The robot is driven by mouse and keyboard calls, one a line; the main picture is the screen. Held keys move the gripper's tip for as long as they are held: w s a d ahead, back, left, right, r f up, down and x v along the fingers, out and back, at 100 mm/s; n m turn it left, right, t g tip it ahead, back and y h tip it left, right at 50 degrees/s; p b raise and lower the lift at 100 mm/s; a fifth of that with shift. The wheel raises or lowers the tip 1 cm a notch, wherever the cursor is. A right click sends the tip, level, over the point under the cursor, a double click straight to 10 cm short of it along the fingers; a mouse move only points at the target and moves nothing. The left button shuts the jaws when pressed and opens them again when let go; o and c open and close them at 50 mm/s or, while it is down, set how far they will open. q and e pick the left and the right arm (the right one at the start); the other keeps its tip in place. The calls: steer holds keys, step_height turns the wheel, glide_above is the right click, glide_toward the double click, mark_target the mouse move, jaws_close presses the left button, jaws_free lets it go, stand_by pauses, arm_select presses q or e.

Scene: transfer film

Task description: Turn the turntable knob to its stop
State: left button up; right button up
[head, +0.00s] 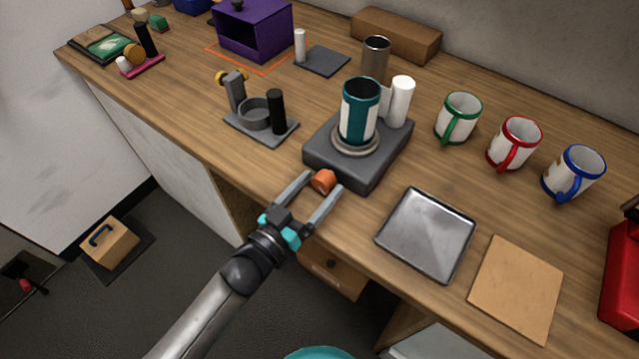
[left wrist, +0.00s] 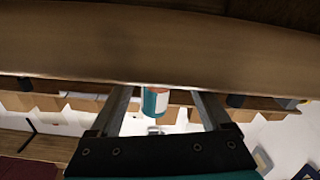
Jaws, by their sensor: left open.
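The turntable (head: 327,158) is a dark grey block near the front edge of the counter. A teal and white tumbler (head: 359,108) stands upright on its round plate. An orange knob (head: 323,181) sticks out of its front side. My left gripper (head: 322,183) is open, with one finger on each side of the knob. I cannot tell whether either finger touches it. In the left wrist view a teal and white object (left wrist: 155,102) shows between the open fingers; the knob is not clear there. My right gripper is not in view.
A grey fixture with a black post (head: 276,112) is to the left. A metal tray (head: 427,235) and several mugs, including a green-rimmed one (head: 458,116), are to the right.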

arm_select(q)
steer(key=shift+w+d, duration=0.3)
steer(key=shift+w, duration=0.15)
jaws_close()
stand_by(0.5)
